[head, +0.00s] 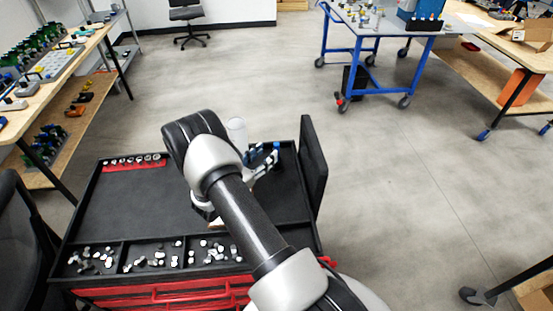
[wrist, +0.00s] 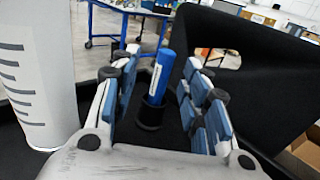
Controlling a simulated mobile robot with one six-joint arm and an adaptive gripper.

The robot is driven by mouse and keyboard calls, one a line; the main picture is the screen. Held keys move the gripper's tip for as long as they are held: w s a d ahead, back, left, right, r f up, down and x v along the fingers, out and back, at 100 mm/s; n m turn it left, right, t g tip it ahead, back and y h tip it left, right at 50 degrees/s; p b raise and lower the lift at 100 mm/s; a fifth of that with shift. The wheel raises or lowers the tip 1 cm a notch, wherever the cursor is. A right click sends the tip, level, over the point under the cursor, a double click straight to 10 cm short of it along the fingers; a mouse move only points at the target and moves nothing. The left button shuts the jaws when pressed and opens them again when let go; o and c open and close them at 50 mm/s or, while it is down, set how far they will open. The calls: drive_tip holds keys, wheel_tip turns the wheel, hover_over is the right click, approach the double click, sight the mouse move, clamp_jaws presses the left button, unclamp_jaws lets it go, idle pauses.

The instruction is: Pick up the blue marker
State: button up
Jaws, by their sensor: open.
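The blue marker (wrist: 160,78) stands nearly upright in a small black holder (wrist: 150,115) in the wrist view. My gripper (wrist: 159,62) is open, with its blue-padded fingers on either side of the marker; the marker shows between them, and I cannot tell how far in depth it lies. No finger visibly touches it. In the head view my gripper (head: 263,166) is low over the back right of the black cart top (head: 150,205), partly hidden by my arm. The marker cannot be made out surely there.
A white bottle with dark marks (wrist: 35,75) stands close left of my gripper; it also shows in the head view (head: 237,130). A black upright panel (wrist: 245,70) rises close on the right. Small parts fill the cart's front compartments (head: 155,257). A red rack (head: 133,166) sits back left.

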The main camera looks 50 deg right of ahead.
sight(276, 147)
drive_tip(key=shift+s+d+b, duration=0.1)
drive_tip(key=shift+d+b, duration=0.75)
drive_tip(key=shift+d, duration=2.25)
drive_tip(key=shift+c, duration=0.2)
clamp_jaws()
